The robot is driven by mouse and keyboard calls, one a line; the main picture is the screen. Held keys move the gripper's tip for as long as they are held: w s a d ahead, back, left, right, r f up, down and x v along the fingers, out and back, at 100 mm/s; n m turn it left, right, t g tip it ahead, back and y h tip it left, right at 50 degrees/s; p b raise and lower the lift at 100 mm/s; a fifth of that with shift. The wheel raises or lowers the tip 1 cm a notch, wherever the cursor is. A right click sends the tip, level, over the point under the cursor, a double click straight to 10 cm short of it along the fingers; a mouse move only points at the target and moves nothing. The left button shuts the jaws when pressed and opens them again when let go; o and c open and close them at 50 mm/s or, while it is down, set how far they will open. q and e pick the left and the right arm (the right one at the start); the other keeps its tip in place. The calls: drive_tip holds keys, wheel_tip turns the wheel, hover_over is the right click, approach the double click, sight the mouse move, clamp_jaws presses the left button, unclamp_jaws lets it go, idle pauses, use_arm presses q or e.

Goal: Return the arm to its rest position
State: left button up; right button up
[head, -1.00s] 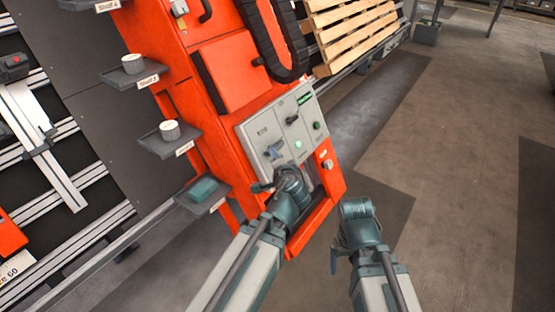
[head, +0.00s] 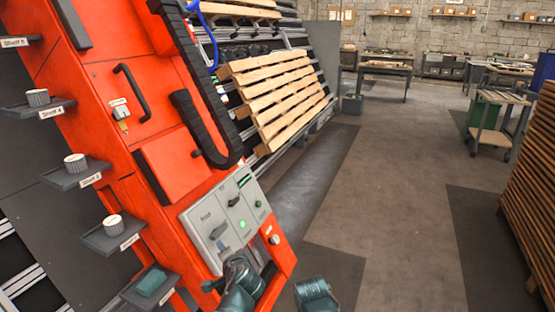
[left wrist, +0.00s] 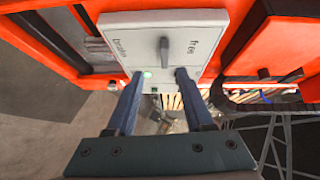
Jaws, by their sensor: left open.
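My left gripper (left wrist: 159,74) is open in the left wrist view, its two fingers apart with nothing held between them. Its fingertips point at the grey control panel (left wrist: 190,20), which has a lever (left wrist: 164,48) between labels that seem to read "brake" and "free". In the head view the left wrist is low, in front of the panel's (head: 200,213) lower edge, and its fingers are not clear. My right gripper (head: 315,292) is at the bottom edge, right of the orange cabinet; its jaws cannot be made out.
The orange cabinet (head: 110,75) stands close at the left with small labelled shelves (head: 75,177) holding light pots. A wooden pallet (head: 275,95) leans behind it. Open floor (head: 400,200) lies to the right, with stacked wood (head: 530,190) at the right edge.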

use_arm(q)
drive_tip(key=s+d+r+n+g+h+p, duration=0.2)
drive_tip(key=s+d+r+g+p, duration=0.3)
drive_tip(key=s+p, duration=0.5)
drive_tip(key=s+d+r+n+g+h+p, duration=0.2)
drive_tip(key=s+d+r+g+p, duration=0.4)
drive_tip(key=s+d+p, duration=0.3)
drive_tip(key=s+h+p, duration=0.1)
drive_tip(key=p, duration=0.2)
drive_tip(key=shift+r+g, duration=0.25)
drive_tip(key=shift+g, duration=0.15)
use_arm(e)
wheel_tip(320, 180, up, 24)
drive_tip(key=shift+r, duration=0.15)
